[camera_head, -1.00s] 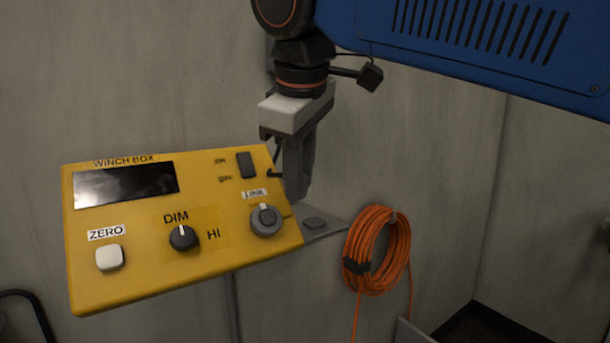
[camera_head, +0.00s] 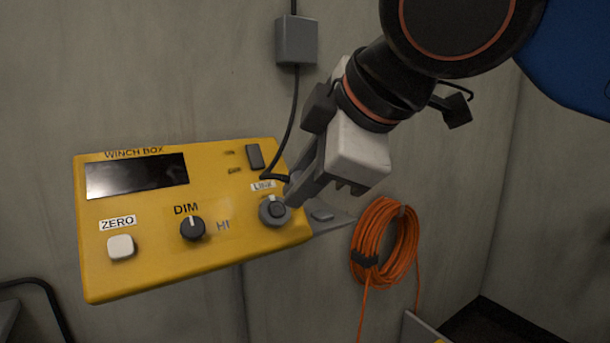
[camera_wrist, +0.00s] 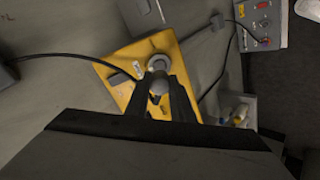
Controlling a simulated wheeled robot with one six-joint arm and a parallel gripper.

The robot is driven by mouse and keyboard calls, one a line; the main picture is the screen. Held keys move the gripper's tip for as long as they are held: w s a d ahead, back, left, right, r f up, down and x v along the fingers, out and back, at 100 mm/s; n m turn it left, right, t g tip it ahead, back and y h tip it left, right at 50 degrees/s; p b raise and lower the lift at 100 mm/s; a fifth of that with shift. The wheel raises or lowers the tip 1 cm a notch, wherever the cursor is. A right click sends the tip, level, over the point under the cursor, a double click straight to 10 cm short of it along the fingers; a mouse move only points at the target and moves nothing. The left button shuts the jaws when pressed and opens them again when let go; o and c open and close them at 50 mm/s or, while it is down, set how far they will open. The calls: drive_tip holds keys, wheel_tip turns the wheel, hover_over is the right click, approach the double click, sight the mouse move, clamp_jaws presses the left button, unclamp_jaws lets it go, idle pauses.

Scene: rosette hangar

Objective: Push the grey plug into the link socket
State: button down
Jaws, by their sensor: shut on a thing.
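My gripper (camera_head: 296,190) is shut on the grey plug and points down and left at the yellow winch box (camera_head: 140,270). In the wrist view the plug (camera_wrist: 160,86) is a rounded grey end between the two dark fingers. The link socket (camera_head: 273,211) is a round grey ring under the LINK label at the box's right side. In the wrist view the socket (camera_wrist: 159,62) lies just beyond the plug. The fingertips are close to the socket; I cannot tell whether the plug touches it. In the head view the plug is not clearly visible.
A black cable (camera_head: 294,105) drops from a grey wall box (camera_head: 296,40) to the panel near my fingers. The panel has a dark switch (camera_head: 255,156), a DIM knob (camera_head: 192,228) and a ZERO button (camera_head: 120,246). An orange cable coil (camera_head: 385,243) hangs at right.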

drive_tip(key=shift+x, duration=2.45)
drive_tip(key=shift+w+a+f, duration=0.15)
drive_tip(key=shift+w+f, duration=0.1)
drive_tip(key=shift+w, duration=0.05)
idle(0.5)
drive_tip(key=c, duration=1.5)
unclamp_jaws()
drive_tip(key=shift+o, duration=0.2)
drive_tip(key=v, duration=1.7)
drive_tip(key=shift+s+r, duration=0.1)
